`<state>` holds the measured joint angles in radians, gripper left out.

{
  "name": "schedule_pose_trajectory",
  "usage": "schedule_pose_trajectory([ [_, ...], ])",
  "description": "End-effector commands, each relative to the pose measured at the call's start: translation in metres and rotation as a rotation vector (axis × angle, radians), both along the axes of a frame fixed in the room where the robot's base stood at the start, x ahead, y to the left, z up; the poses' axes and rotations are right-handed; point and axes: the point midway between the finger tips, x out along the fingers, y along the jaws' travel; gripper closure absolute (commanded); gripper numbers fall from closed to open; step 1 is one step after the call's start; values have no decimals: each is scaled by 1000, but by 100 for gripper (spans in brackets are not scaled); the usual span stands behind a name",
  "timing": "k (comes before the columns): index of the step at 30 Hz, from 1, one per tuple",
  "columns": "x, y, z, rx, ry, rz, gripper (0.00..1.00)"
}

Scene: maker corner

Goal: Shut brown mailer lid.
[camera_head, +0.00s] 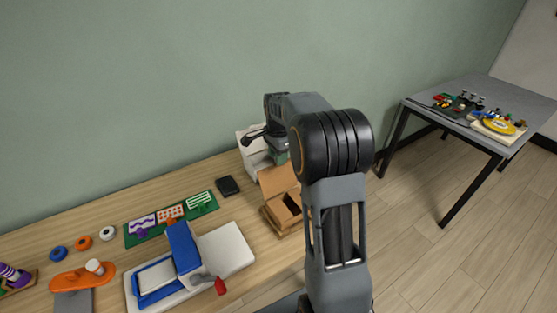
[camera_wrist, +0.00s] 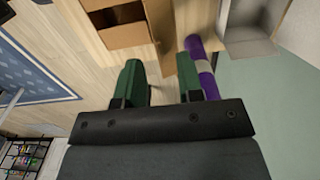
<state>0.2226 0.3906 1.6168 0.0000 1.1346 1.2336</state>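The brown mailer (camera_head: 283,211) stands on the workbench with its lid (camera_head: 278,180) raised, so its dark inside shows. In the wrist view the open mailer (camera_wrist: 126,37) is at the top, with its lid (camera_wrist: 160,20) standing along its right side. My gripper (camera_head: 279,158) is above and behind the raised lid. In the wrist view my gripper (camera_wrist: 160,80) has its green fingers apart, with the lid's end between or just beyond the tips. I see nothing clearly held. Whether a finger touches the lid, I cannot tell.
A white open box (camera_head: 251,150) stands behind the mailer by the wall. A black block (camera_head: 227,186) and a blue-and-white device (camera_head: 182,262) are left of the mailer.

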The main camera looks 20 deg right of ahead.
Motion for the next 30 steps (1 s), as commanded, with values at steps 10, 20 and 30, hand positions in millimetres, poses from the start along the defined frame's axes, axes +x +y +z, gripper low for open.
schedule_pose_trajectory([
  [10, 0, 0, -21, 0, 0, 1, 66],
  [20, 0, 0, -22, 0, 0, 1, 73],
  [30, 0, 0, -21, 0, 0, 1, 100],
])
